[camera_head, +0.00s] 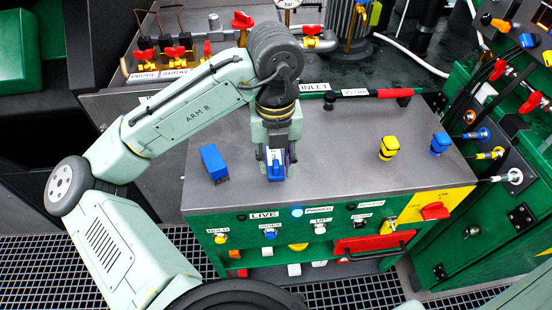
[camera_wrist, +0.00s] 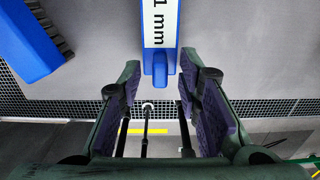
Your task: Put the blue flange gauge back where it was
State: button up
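A blue piece with a white label reading "1 mm" (camera_wrist: 160,25), which looks like the flange gauge, lies on the grey bench top. In the head view the blue gauge (camera_head: 275,172) shows just under my gripper (camera_head: 277,156), partly hidden by the fingers. In the wrist view my gripper (camera_wrist: 159,72) is open, with its two fingertips on either side of the gauge's near end. A narrow gap shows on both sides. I cannot tell how far the fingertips are above the bench.
The grey bench top (camera_head: 340,160) is clear to the right, up to yellow (camera_head: 389,148) and blue (camera_head: 440,143) knobs. A red-handled bar (camera_head: 365,93) lies at the back.

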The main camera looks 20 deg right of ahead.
notch_tip(320, 180, up, 12)
jog(key=shift+r, duration=0.15)
dwell(0.5)
